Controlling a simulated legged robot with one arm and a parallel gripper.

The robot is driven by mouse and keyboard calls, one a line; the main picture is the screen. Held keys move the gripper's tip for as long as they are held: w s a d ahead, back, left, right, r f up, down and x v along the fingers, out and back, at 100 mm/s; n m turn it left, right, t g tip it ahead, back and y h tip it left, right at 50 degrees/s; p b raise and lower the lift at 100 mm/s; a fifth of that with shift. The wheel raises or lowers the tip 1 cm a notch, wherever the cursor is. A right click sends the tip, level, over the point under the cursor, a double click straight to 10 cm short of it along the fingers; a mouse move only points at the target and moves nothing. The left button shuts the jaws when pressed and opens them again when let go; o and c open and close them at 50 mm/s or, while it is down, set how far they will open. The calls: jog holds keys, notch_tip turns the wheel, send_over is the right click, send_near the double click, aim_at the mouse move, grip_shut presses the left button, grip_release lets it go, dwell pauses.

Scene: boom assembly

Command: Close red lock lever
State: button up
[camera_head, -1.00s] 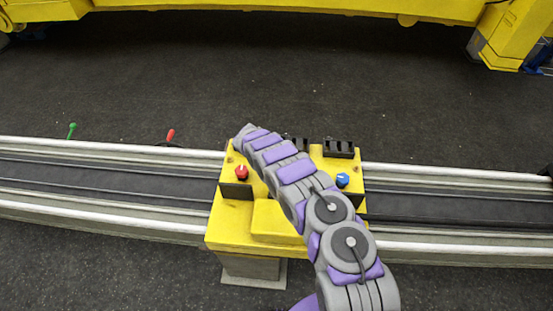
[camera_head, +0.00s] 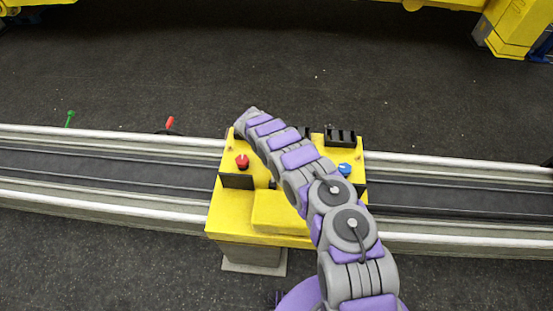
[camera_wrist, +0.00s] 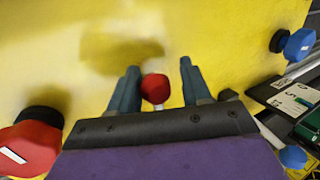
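In the wrist view, a round red lever tip (camera_wrist: 155,88) shows between the two fingers of my gripper (camera_wrist: 159,70), with a gap on each side. The fingers are apart, and I see nothing clamped. In the head view my gripper end (camera_head: 248,117) is over the far left part of the yellow console (camera_head: 228,216); the arm hides this lever there. Another red-tipped lever (camera_head: 170,122) stands beyond the rail, left of the console.
A red knob (camera_head: 242,161) and a blue knob (camera_head: 344,169) sit on the console. They also show in the wrist view, red (camera_wrist: 28,148) at left and blue (camera_wrist: 298,45) at right. A black block (camera_head: 340,135) stands at the back right. A green lever (camera_head: 70,118) is far left.

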jog(key=shift+o, duration=0.8)
jog(key=shift+s, duration=0.15)
jog(key=shift+r, duration=0.1)
jog(key=b+v, duration=0.2)
jog(key=v, duration=1.5)
jog(key=shift+b, duration=0.35)
jog(key=shift+a, duration=0.15)
